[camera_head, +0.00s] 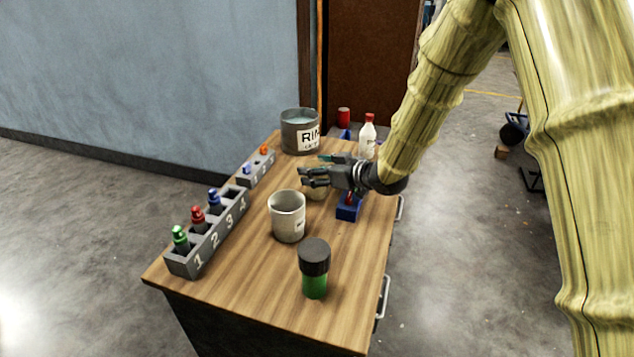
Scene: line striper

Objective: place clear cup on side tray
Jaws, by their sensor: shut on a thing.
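My gripper (312,177) is over the middle of the wooden bench top, pointing left. A grey surface at the back right, possibly the side tray (378,132), is partly hidden by a white bottle with a red cap (367,137) and my arm.
A grey rack numbered 1 to 4 (207,243) holds green, red and blue bottles along the left edge. A smaller rack (257,170) is behind it. A grey rinse pot (300,132), a blue stand (348,207) and a black-capped green jar (314,268) also stand here.

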